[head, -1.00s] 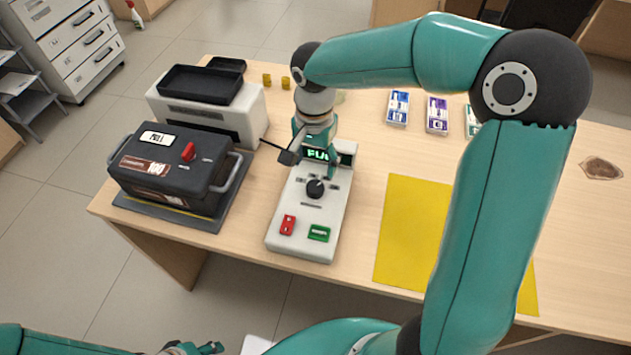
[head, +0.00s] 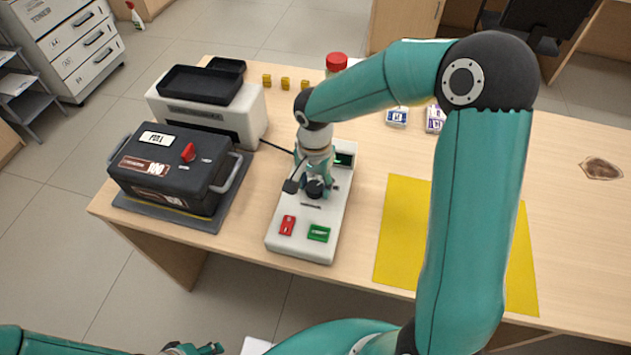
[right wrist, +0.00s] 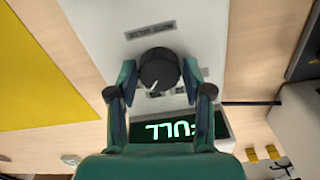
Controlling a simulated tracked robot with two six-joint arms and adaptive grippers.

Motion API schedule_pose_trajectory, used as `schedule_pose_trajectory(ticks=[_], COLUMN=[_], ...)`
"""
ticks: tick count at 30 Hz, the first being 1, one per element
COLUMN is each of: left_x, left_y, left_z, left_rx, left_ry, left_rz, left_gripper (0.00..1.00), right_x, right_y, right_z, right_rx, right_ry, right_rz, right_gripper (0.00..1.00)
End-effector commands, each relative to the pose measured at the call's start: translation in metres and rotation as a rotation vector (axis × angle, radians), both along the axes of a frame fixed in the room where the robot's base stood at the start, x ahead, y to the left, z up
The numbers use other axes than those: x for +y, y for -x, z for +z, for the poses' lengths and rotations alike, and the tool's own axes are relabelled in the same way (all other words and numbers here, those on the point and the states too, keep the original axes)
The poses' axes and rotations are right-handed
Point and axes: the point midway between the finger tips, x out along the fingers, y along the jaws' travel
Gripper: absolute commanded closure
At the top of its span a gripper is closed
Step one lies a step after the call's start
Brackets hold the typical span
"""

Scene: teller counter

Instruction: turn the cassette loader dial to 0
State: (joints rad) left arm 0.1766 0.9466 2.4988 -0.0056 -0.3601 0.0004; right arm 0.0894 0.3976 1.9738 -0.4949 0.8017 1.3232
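The dial is a round black knob (head: 315,189) on a white panel unit (head: 281,207), with a green-lit display (head: 344,159) above it. In the right wrist view the dial (right wrist: 158,68) has a white pointer mark toward the display (right wrist: 180,131), which reads FULL upside down. My right gripper (right wrist: 159,72) is open, pointing down, with one finger on each side of the dial. Small gaps seem to show beside the knob; contact is not clear. In the head view this gripper (head: 315,182) partly covers the dial. My left gripper (head: 193,348) is at the bottom edge, partly cut off.
A red button (head: 287,225) and a green button (head: 319,233) lie in front of the dial. A black case (head: 165,175) with a red knob (head: 188,152) stands left. A yellow mat (head: 403,235) lies right. A cable (head: 277,147) runs behind the unit.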

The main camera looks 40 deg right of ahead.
Motion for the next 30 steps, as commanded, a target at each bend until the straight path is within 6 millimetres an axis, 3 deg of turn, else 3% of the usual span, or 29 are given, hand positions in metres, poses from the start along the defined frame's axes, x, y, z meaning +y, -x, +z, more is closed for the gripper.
schedule_pose_trajectory(ticks=[1,6,19,30], left_x=[0.000,0.000,0.000,0.000], left_y=[0.000,0.000,0.000,0.000], left_z=[0.000,0.000,-0.003,-0.011], left_rx=[0.000,0.000,0.000,0.000], left_ry=[0.000,0.000,0.000,0.000], left_rz=[0.000,0.000,0.000,0.000], left_gripper=[0.60,0.60,0.60,0.60], right_x=[0.000,0.000,0.000,0.001], right_y=[0.000,0.000,-0.001,-0.002], right_z=[0.000,0.000,0.000,0.000], right_rx=[0.000,-0.001,-0.005,-0.005], right_ry=[0.000,0.000,0.001,0.000], right_rz=[0.000,0.000,0.075,0.348], right_gripper=[0.64,0.92,0.92,0.92])
